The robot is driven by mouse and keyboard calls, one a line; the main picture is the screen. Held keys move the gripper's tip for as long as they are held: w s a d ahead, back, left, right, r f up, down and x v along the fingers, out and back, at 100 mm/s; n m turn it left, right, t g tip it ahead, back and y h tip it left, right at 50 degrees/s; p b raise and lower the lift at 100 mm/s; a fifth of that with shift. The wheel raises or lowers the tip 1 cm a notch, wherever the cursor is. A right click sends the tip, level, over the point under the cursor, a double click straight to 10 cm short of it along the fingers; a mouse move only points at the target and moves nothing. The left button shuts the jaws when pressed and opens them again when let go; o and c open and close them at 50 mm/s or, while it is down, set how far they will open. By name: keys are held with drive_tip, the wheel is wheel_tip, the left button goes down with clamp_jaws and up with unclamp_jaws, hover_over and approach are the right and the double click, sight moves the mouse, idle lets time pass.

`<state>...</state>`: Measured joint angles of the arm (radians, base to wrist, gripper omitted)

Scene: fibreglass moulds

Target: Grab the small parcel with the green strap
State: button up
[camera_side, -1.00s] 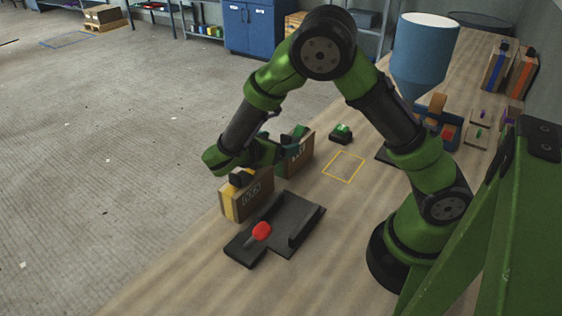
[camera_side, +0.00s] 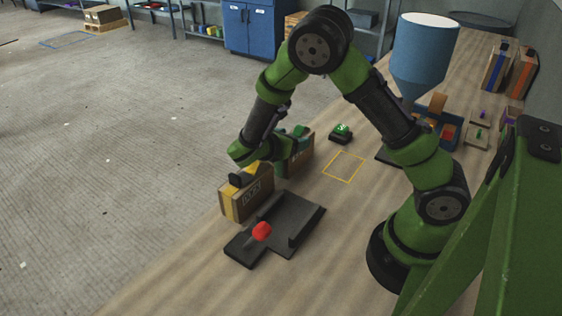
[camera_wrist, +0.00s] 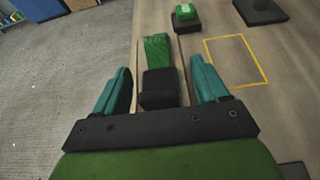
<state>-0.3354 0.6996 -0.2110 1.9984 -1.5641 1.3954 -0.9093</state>
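The parcel with the green strap (camera_side: 306,150) stands on the bench, partly hidden behind my gripper in the side view. In the wrist view its green strap (camera_wrist: 157,50) and a black block on its top (camera_wrist: 158,88) show between my fingers. My gripper (camera_wrist: 160,70) is open, with one teal finger on each side of the parcel's top and a gap visible on both sides. In the side view my gripper (camera_side: 287,155) is at the parcel, tipped downward; its exact height over the parcel is hard to tell.
A parcel with a yellow strap (camera_side: 240,197) stands close by, nearer the camera. A dark tray (camera_side: 291,222) with a red knob (camera_side: 262,231) lies in front. A yellow outlined square (camera_side: 344,167) is empty. A green-topped button box (camera_side: 341,134) sits behind it.

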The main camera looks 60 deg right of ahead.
drive_tip(key=c, duration=1.2)
drive_tip(key=shift+r, duration=0.1)
